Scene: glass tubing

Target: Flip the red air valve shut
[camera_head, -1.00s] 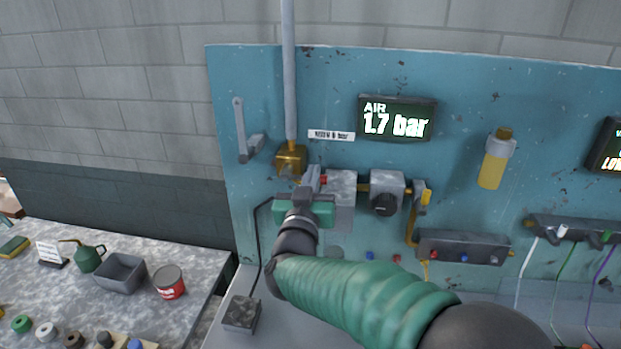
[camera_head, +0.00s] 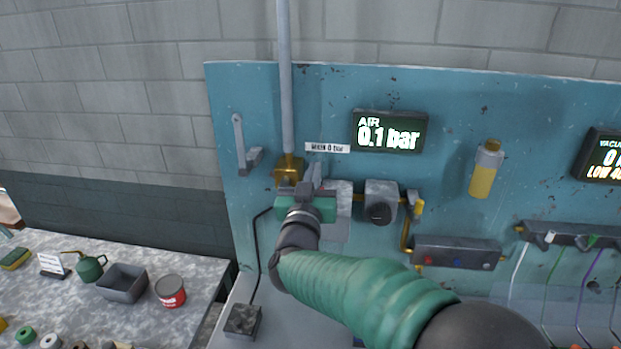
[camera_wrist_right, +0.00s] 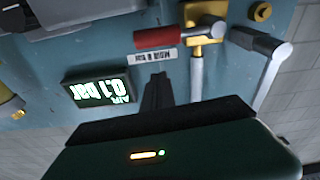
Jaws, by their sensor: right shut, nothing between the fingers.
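The red valve handle (camera_wrist_right: 158,37) sticks out sideways from the brass valve body (camera_wrist_right: 205,28) in the right wrist view, crosswise to the grey pipe (camera_wrist_right: 196,75). In the head view the brass valve body (camera_head: 288,168) sits at the pipe's lower end, and my gripper hides the red handle. My right gripper (camera_head: 314,180) is shut and empty, just right of the valve. Its dark fingers (camera_wrist_right: 155,90) point towards the handle in the wrist view; whether they touch it I cannot tell. The air display (camera_head: 389,132) reads 0.1 bar. My left gripper is out of view.
A grey lever (camera_head: 242,145) stands on the blue panel (camera_head: 450,100) left of the pipe. A regulator with a black knob (camera_head: 380,205) is to the right. A bench with a grey bin (camera_head: 122,283) and red can (camera_head: 170,291) is at the lower left.

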